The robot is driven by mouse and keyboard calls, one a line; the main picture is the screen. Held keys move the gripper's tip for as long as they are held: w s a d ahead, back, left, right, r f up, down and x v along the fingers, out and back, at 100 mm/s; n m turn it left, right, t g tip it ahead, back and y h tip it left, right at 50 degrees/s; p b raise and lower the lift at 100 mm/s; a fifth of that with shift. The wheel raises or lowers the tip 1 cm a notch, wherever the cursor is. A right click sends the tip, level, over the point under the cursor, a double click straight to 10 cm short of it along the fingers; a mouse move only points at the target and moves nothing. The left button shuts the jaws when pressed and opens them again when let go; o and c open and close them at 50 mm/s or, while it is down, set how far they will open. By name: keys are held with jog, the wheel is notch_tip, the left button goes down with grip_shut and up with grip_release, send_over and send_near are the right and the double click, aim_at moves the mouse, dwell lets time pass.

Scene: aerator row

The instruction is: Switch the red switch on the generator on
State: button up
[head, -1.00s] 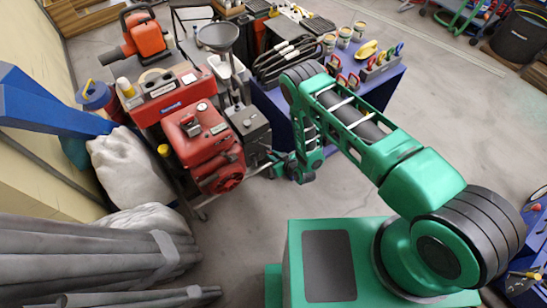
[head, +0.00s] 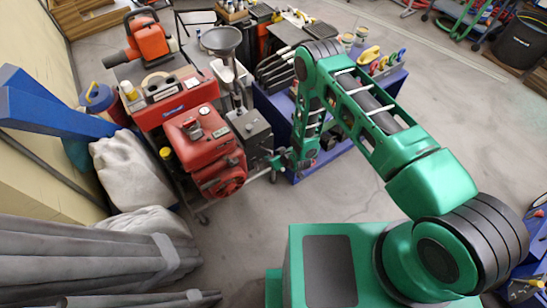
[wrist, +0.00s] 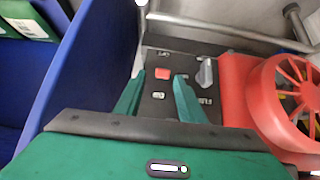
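The red switch (wrist: 162,73) sits on the dark control panel (wrist: 178,62) of the generator, in the wrist view. My gripper (wrist: 158,77) is open, and its two green fingers point at the panel on either side of the switch's line. I cannot tell whether they touch the panel or how the switch is set. A grey lever (wrist: 204,74) is just right of the fingers. In the head view the red generator (head: 203,143) stands left of my arm. My gripper (head: 270,170) is beside its lower right side there, and the switch is hidden.
A red fan housing (wrist: 285,95) is right of the panel, and a metal frame bar (wrist: 230,32) runs above it. A blue bench (head: 325,165) stands close to my arm. A grey box with a funnel (head: 221,40) is beside the generator. Floor in front is clear.

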jog(key=shift+s, duration=0.1)
jog(key=v, duration=1)
jog(key=shift+r, duration=0.25)
jog(key=shift+s+d, duration=0.15)
